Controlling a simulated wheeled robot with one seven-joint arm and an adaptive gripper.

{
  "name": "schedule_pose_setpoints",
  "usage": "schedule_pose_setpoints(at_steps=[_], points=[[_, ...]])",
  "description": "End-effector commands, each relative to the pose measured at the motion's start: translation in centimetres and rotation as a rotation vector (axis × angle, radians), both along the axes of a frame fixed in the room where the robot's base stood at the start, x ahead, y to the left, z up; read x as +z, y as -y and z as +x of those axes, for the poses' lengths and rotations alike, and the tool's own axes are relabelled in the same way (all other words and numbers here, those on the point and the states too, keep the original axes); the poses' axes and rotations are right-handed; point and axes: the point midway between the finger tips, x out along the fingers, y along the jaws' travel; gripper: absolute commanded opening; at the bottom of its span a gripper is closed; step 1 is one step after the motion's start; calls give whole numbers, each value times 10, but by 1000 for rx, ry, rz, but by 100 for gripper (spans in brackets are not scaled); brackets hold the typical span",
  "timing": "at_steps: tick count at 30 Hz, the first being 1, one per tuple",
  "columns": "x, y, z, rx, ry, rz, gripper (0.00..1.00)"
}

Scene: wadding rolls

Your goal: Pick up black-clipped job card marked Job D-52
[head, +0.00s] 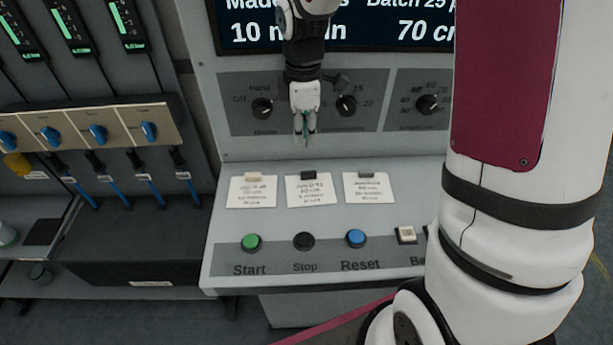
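Three white job cards lie in a row on the sloped grey console. The middle card (311,192) has a black clip (308,175) at its top edge; its handwriting is too small to read surely. The left card (251,193) has a beige clip, and the right card (369,189) has a dark grey clip. My gripper (305,140) points down in front of the console's upright dial panel, above the middle card in the picture and apart from it. Its fingers look close together, but I cannot tell whether they are shut. I see nothing held.
Below the cards are a green Start button (251,242), black Stop button (304,241), blue Reset button (356,238) and a pale switch (406,234). Dials (346,105) project behind my gripper. A panel with blue valves (97,133) stands left. My arm hides the right side.

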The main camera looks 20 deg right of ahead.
Motion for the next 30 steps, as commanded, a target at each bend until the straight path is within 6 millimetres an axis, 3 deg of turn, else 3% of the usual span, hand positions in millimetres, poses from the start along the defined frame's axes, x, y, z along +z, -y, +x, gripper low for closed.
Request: schedule_pose_setpoints(at_steps=[3, 9, 16, 25, 30], points=[[-26, -1, -1, 0, -6, 0, 18], [-55, 0, -1, -2, -3, 1, 18], [-70, 0, -2, -2, -2, 0, 18], [-110, 2, -4, -2, -2, 0, 18], [-116, 2, -3, -3, 0, 0, 18]])
